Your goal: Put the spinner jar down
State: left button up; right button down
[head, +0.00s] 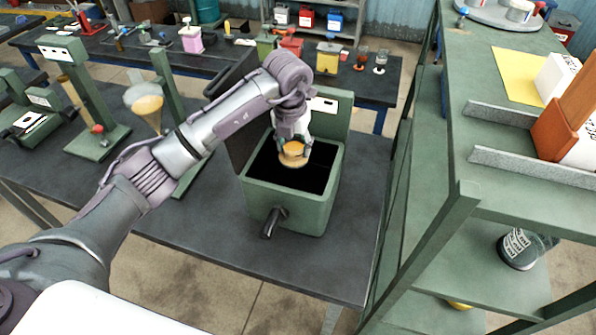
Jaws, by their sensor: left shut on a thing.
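The spinner jar (292,157) is a small round piece with an orange top and a paler rim. My left gripper (292,146) is shut on it from above. The jar is over the dark opening of a green box (290,205) on the near dark table, within the outline of its rim. I cannot tell whether the jar touches anything inside, as the interior is black. The gripper hides part of the jar. My right gripper is not in view.
Left of the box, a green stand (165,85) holds a funnel-shaped vessel (146,103) of amber liquid. A green shelf rack (425,215) stands close on the right. The table (205,225) is bare in front and to the left of the box.

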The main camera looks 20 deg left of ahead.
aim_at(294, 159)
pick_arm(q)
notch_tip(294, 159, down, 5)
jog(key=b, duration=0.2)
jog(key=shift+r+b, duration=0.15)
jog(key=shift+b, duration=0.15)
jog(key=shift+f+b, duration=1.45)
jog(key=shift+f, duration=1.1)
jog(key=shift+f, duration=0.15)
jog(key=o, duration=1.2)
jog(key=shift+o, duration=0.2)
